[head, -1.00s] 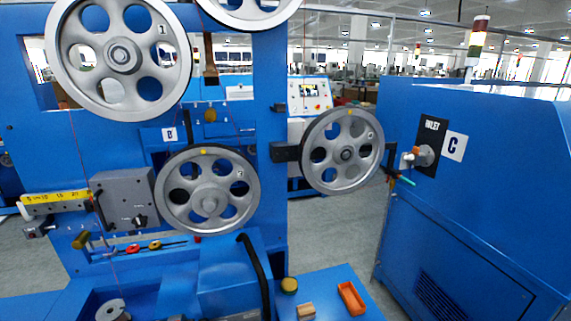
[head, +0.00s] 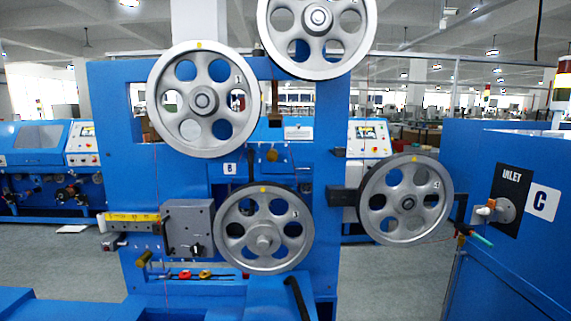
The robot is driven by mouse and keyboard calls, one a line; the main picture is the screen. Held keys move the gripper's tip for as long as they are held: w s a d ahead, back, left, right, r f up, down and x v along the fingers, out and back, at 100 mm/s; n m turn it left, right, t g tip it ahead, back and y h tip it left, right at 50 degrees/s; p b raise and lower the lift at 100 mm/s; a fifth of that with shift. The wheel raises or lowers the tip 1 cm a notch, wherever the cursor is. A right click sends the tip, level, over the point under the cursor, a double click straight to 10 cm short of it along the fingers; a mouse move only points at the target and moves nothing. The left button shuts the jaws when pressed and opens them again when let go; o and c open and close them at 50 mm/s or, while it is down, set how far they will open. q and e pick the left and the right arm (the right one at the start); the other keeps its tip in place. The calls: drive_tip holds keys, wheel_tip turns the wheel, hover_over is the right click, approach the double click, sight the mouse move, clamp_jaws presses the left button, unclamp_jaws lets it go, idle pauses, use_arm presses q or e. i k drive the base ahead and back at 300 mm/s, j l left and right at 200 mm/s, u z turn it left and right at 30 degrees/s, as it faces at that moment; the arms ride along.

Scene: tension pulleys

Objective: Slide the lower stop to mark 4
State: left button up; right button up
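No gripper of mine shows in the head view. A blue machine frame (head: 115,115) carries several grey spoked pulleys. A yellow scale (head: 132,217) with dark markings juts out at the left, with a small dark clamp-like part (head: 112,242) under it. A grey box (head: 188,226) with a dark knob sits at the scale's right end. A brass knob (head: 271,155) is on the upright near the label B (head: 230,169). I cannot tell which part is the lower stop, and no mark 4 is readable.
A lower middle pulley (head: 263,240) and a right pulley (head: 407,203) stand out from the frame. The blue cabinet C (head: 475,160) with an inlet fitting is at the right. Grey floor (head: 400,270) shows between the frame and cabinet. Another blue machine (head: 40,155) is at the far left.

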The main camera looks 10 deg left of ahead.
sight(142, 261)
drive_tip(key=u, duration=1.6)
drive_tip(key=i+j+z, duration=0.1)
drive_tip(key=j, duration=0.25)
drive_tip(key=i+j+z, duration=0.1)
drive_tip(key=i+j, duration=0.15)
drive_tip(key=i+j+z, duration=0.1)
drive_tip(key=j, duration=0.4)
drive_tip(key=i+j+z, duration=0.1)
drive_tip(key=i+j, duration=0.15)
drive_tip(key=j, duration=0.15)
drive_tip(key=i+j+z, duration=0.1)
drive_tip(key=j, duration=0.3)
drive_tip(key=i+j+z, duration=0.1)
drive_tip(key=j, duration=0.3)
drive_tip(key=i+j+z, duration=0.1)
drive_tip(key=j, duration=0.3)
drive_tip(key=i+j+z, duration=0.1)
drive_tip(key=j, duration=0.35)
drive_tip(key=i, duration=0.05)
